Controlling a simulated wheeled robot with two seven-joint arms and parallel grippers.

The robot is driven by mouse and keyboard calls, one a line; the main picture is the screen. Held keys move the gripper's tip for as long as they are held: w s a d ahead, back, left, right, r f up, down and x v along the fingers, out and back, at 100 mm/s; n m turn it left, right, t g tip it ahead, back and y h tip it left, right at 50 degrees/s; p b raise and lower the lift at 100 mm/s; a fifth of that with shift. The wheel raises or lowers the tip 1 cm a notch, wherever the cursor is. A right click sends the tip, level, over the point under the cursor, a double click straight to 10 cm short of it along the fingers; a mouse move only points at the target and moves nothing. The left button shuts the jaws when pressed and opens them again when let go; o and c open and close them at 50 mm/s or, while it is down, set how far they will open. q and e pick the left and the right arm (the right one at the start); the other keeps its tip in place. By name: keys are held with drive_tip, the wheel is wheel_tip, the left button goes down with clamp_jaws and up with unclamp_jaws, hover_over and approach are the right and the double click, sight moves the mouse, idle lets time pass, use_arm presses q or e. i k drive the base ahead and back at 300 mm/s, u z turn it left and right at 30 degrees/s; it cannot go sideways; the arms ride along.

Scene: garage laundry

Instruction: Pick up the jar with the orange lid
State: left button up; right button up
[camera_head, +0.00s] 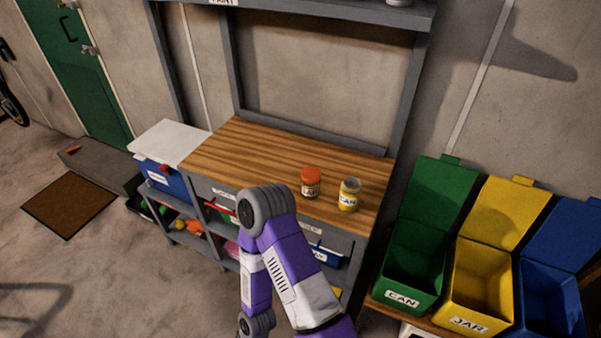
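The jar with the orange lid (310,183) stands upright on the wooden worktop, near its front edge and right of the middle. One of my arms, purple and grey, rises from the bottom centre, in front of the bench and below the jar. Its gripper is out of the picture, and so is the other one. Nothing is seen touching the jar.
The wooden worktop (238,153) is clear on its left. Shelf posts and an upper shelf (300,8) frame it. Open green (408,275), yellow (480,285) and blue (548,300) bins stand at the right. A blue box with a white lid (167,142) is at the left.

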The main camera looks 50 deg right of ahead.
sight(311, 175)
drive_tip(key=z, duration=0.65)
drive_tip(key=i, duration=0.75)
drive_tip(key=z, duration=0.75)
